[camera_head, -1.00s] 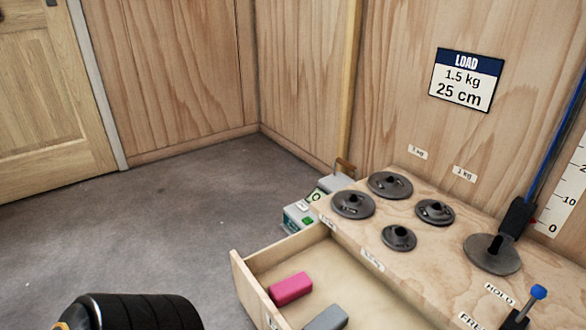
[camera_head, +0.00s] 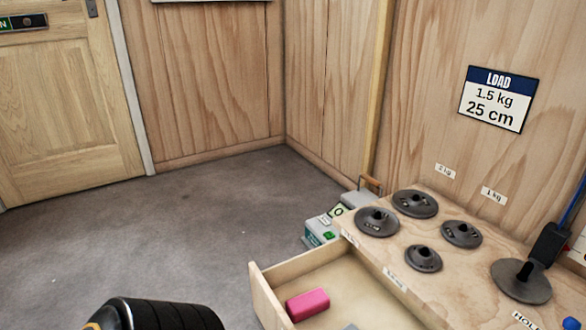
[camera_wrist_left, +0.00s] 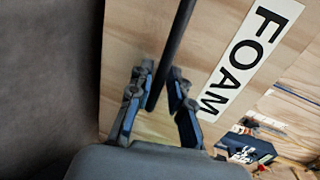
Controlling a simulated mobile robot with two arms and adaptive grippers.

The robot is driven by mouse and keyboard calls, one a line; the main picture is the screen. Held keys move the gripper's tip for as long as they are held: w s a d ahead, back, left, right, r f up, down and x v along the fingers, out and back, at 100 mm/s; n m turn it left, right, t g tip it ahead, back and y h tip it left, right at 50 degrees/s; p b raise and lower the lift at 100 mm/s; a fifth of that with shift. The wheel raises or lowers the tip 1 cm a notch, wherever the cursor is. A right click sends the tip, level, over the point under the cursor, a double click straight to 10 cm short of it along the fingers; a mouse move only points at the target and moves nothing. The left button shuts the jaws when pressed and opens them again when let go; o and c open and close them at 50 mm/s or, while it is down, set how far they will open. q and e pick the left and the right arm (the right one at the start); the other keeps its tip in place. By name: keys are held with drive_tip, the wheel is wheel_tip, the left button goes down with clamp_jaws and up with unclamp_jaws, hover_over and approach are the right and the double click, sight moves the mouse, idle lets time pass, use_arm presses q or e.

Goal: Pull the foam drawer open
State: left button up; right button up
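The foam drawer (camera_head: 262,298) stands pulled out from the wooden bench in the head view, with a pink block (camera_head: 307,304) inside and a sliver of a grey block at the lower edge. In the left wrist view the drawer's front face (camera_wrist_left: 125,40) bears a FOAM label (camera_wrist_left: 248,57). A dark bar handle (camera_wrist_left: 178,38) runs along that face. My left gripper (camera_wrist_left: 161,78) has a fingertip on each side of the bar, close against it, and appears shut on it. In the head view only my left arm shows. My right gripper is not in view.
Several dark round weights (camera_head: 377,222) sit on the bench top (camera_head: 455,280). A grey-green box (camera_head: 321,229) stands on the floor behind the drawer. Open grey floor (camera_head: 180,235) lies left of the drawer. A load sign (camera_head: 497,99) hangs on the wall.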

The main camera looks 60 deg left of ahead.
use_arm(q)
drive_tip(key=v, duration=1.1)
drive_tip(key=shift+s, duration=0.1)
